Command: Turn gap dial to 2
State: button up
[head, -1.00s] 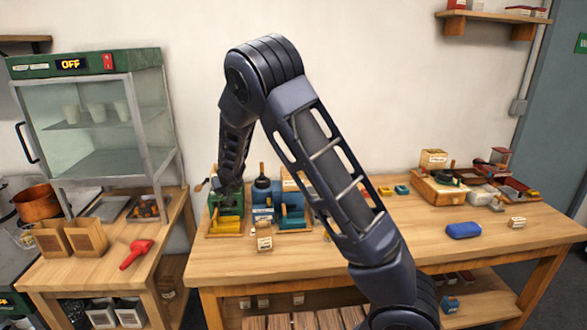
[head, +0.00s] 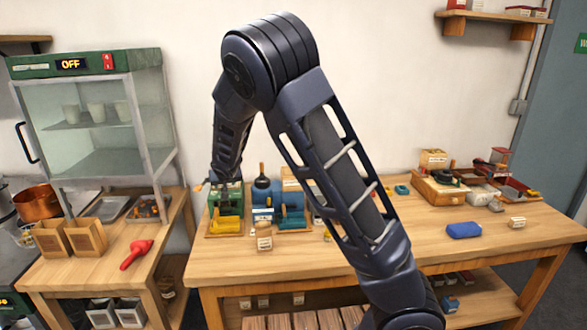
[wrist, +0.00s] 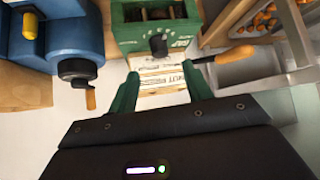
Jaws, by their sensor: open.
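The green machine (wrist: 155,28) shows at the top of the wrist view, with a dark dial (wrist: 158,46) low on its face. Markings beside the dial are too small to read. My gripper (wrist: 160,72) is open and empty. Its two green fingers point towards the machine, one on either side of the dial's line, with the dial a little beyond the tips. In the head view the green machine (head: 226,201) stands at the left of the wooden bench, and my arm reaches down behind it. The gripper cannot be made out there.
A blue machine (wrist: 55,35) with a dark crank hub (wrist: 77,68) is left of my fingers. A wooden-handled crank (wrist: 235,55) sticks out close on the right. In the head view, a glass cabinet (head: 95,125) stands left, and the bench (head: 350,262) has bare wood in front.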

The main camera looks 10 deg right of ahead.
jog(key=s+d+r+m+g, duration=0.1)
jog(key=s+d+r, duration=0.2)
jog(key=d, duration=0.9)
jog(key=s+d+r+m+g+h, duration=0.1)
jog(key=d+r, duration=0.4)
jog(key=d, duration=0.8)
jog(key=shift+s+d+m+g, duration=0.25)
jog(key=shift+s+m+g, duration=0.2)
jog(key=shift+s, duration=0.9)
jog(key=shift+r, duration=0.1)
jog(key=w+a+f+m+g, duration=0.15)
jog(key=w+a, duration=0.25)
jog(key=a, duration=0.5)
jog(key=w+a+f+m+g+h, duration=0.1)
jog(key=w+a+m+g, duration=0.1)
jog(key=w+a, duration=0.5)
jog(key=w+a+f+m+g, duration=0.1)
jog(key=w+a+g, duration=0.1)
jog(key=a, duration=0.9)
notch_tip(320, 180, down, 10)
jog(key=shift+a+r, duration=0.1)
